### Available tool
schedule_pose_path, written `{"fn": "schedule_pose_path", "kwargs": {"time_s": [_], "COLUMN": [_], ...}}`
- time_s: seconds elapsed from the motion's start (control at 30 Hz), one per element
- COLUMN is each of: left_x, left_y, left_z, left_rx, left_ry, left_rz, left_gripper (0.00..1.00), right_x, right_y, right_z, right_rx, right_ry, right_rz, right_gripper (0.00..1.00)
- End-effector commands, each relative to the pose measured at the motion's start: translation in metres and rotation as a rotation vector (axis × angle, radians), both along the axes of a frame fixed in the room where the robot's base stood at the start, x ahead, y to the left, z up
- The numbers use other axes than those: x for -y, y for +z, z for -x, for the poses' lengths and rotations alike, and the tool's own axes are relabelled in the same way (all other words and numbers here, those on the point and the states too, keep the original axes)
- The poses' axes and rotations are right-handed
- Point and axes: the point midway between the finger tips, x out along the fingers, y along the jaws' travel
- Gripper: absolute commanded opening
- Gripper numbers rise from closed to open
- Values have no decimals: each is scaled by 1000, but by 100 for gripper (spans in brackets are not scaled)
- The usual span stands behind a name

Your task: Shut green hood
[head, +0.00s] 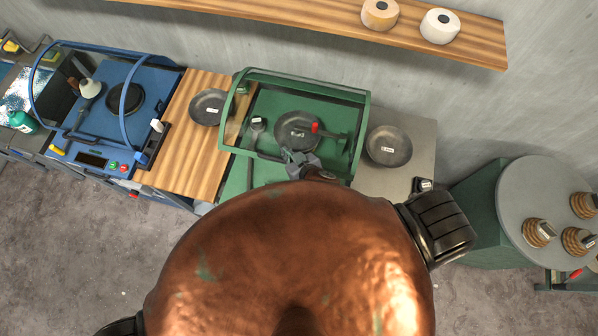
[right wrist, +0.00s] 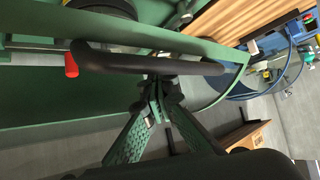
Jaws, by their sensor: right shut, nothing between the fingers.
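The green hood (head: 364,130) is a green-edged frame with clear panels over the green station on the counter. A dark pan (head: 290,124) and a red-tipped object (head: 315,127) show through or inside it. My right gripper (head: 300,157) is at the hood's front edge, shut and empty. In the right wrist view its fingertips (right wrist: 160,88) meet close to a black handle bar (right wrist: 130,60) in front of a green panel. I cannot tell whether they touch the bar. How far the hood is raised is hard to tell. My left gripper is out of view.
A blue station (head: 60,140) stands to the left, past a wooden board (head: 185,160). Loose pans stand on the board (head: 208,107) and on the grey counter at right (head: 388,146). A wooden shelf (head: 280,15) runs above. A round grey table (head: 530,190) is at far right.

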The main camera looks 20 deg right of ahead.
Motion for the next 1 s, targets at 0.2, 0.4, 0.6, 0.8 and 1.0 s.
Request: {"fn": "schedule_pose_path", "kwargs": {"time_s": [0.2, 0.4, 0.6, 0.8, 1.0], "left_x": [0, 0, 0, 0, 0], "left_y": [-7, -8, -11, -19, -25], "left_z": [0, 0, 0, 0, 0], "left_rx": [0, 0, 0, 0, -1], "left_ry": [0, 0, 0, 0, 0], "left_rz": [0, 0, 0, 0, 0], "left_gripper": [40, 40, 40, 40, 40], "right_x": [-8, -11, -13, -20, -25], "right_y": [-15, -19, -25, -40, -51], "right_z": [11, 15, 19, 27, 34], "right_rx": [-2, -1, -2, -3, -2], "right_ry": [-2, -1, -2, -2, -2], "right_rz": [1, 2, 2, 2, 2], "right_gripper": [0, 0, 0, 0, 0]}}
